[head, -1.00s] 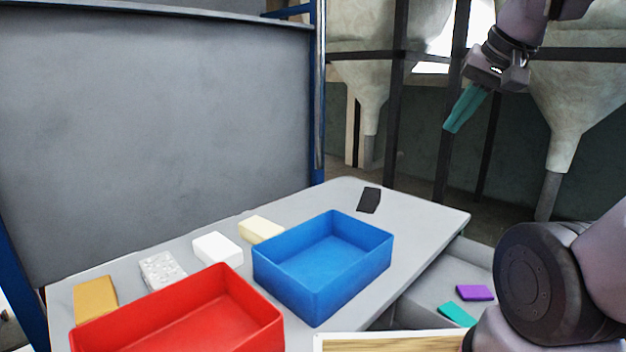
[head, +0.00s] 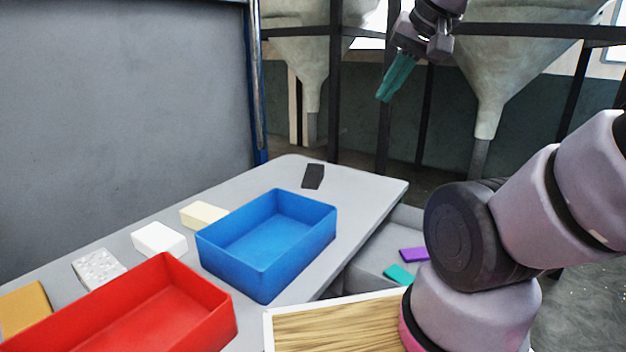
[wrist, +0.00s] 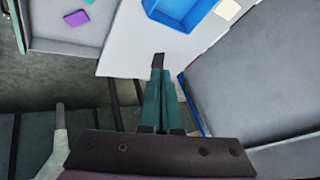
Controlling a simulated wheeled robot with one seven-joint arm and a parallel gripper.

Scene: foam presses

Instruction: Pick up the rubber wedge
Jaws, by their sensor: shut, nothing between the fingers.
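The rubber wedge is most likely the small dark block (head: 313,176) lying flat on the grey table's far end, behind the blue bin. It also shows in the wrist view (wrist: 158,59), just beyond my fingertips, its near end hidden by them. My gripper (head: 382,98) has teal fingers and is held high above and beyond the far end of the table, apart from the dark block. In the wrist view my gripper (wrist: 158,76) shows its fingers together, with nothing between them.
A blue bin (head: 318,228) and a red bin (head: 222,318) stand on the grey table (head: 372,192). Cream (head: 204,215), white (head: 159,239), speckled (head: 98,268) and tan (head: 24,308) blocks lie along the left edge. A grey tray (head: 377,262) at right holds purple (head: 413,254) and teal (head: 399,275) pieces.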

